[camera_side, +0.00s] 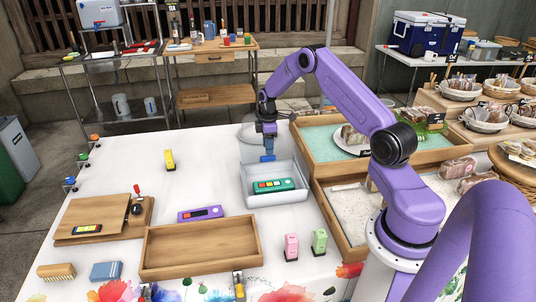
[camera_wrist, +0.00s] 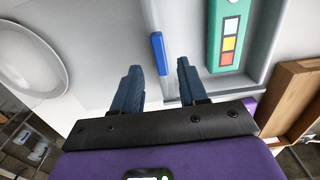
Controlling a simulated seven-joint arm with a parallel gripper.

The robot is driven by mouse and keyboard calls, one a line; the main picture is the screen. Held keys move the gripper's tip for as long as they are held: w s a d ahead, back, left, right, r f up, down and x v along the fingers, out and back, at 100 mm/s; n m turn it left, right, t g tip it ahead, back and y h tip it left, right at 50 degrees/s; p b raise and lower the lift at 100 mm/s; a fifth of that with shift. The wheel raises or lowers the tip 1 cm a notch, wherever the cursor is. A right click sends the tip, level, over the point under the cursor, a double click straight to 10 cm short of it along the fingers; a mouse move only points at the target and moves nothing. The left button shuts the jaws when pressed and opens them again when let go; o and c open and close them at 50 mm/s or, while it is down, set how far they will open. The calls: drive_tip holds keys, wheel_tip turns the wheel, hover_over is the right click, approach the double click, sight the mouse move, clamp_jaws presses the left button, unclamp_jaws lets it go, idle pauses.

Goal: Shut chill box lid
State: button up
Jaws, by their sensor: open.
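The chill box (camera_side: 278,197) is a pale grey open box near the middle of the white table. A green case (camera_side: 274,184) with coloured squares lies inside it; the case also shows in the wrist view (camera_wrist: 229,35). A pale panel that looks like the raised lid (camera_side: 252,151) stands at the box's back side. My gripper (camera_side: 268,157) points down at this panel. In the wrist view my gripper (camera_wrist: 159,65) is open and empty, with a blue bar (camera_wrist: 157,53) on the pale edge between and beyond its fingertips. Contact cannot be told.
A white plate (camera_side: 247,131) lies behind the box. Wooden trays (camera_side: 322,137) with goods stand to the right. An empty wooden tray (camera_side: 200,263) and a purple case (camera_side: 200,214) are in front left. The table's left middle is mostly clear around a yellow item (camera_side: 169,160).

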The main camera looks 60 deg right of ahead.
drive_tip(key=shift+f, duration=2.05)
clamp_jaws()
